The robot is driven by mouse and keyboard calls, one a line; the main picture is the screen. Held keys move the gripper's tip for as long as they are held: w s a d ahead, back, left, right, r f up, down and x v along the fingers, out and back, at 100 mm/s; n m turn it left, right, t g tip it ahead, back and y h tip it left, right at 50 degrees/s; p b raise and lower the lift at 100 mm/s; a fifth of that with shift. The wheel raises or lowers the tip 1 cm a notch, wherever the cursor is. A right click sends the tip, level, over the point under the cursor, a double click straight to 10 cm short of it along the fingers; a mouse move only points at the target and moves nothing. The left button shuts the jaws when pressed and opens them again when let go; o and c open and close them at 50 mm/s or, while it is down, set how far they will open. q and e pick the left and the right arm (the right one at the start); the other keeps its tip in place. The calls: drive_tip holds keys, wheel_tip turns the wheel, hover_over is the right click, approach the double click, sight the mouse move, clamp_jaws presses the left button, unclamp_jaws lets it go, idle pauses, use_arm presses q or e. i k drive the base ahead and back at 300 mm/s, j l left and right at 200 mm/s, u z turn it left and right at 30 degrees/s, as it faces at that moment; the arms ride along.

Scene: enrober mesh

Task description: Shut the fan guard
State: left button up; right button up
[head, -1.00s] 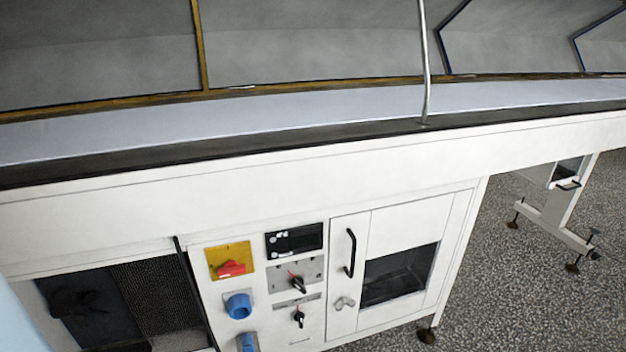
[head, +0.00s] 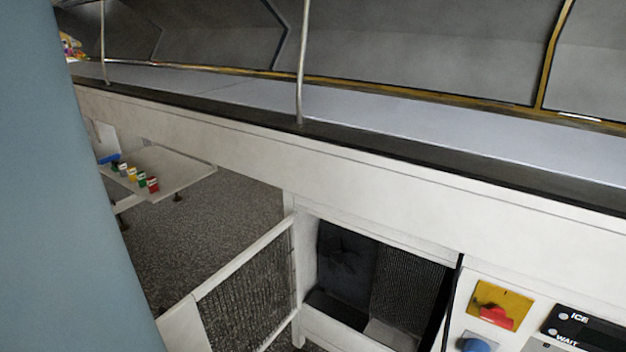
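The fan guard (head: 246,298) is a white-framed panel with dark mesh. It stands swung open at the lower middle of the head view, to the left of the fan opening. The fan opening (head: 345,262) in the white machine is uncovered, with a dark fan and a ribbed dark panel inside. The guard's lower part is cut off by the picture's bottom edge. Neither of my grippers is in view.
A control panel with a red switch on yellow (head: 497,306) and a blue socket (head: 476,342) is right of the opening. A low white table (head: 185,168) with several coloured items stands at left. Speckled floor (head: 170,240) is clear between.

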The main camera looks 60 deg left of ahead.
sight(181, 327)
drive_tip(key=k+j+u, duration=0.15)
drive_tip(key=j, duration=0.25)
drive_tip(key=k+j+u, duration=0.1)
drive_tip(key=j, duration=0.3)
drive_tip(key=k+j+u, duration=0.15)
drive_tip(key=j, duration=0.25)
drive_tip(key=k+j, duration=0.1)
drive_tip(key=j, duration=0.3)
drive_tip(key=k+j, duration=0.1)
drive_tip(key=j, duration=0.3)
drive_tip(key=k+j, duration=0.1)
drive_tip(key=j, duration=0.35)
drive_tip(key=z, duration=0.45)
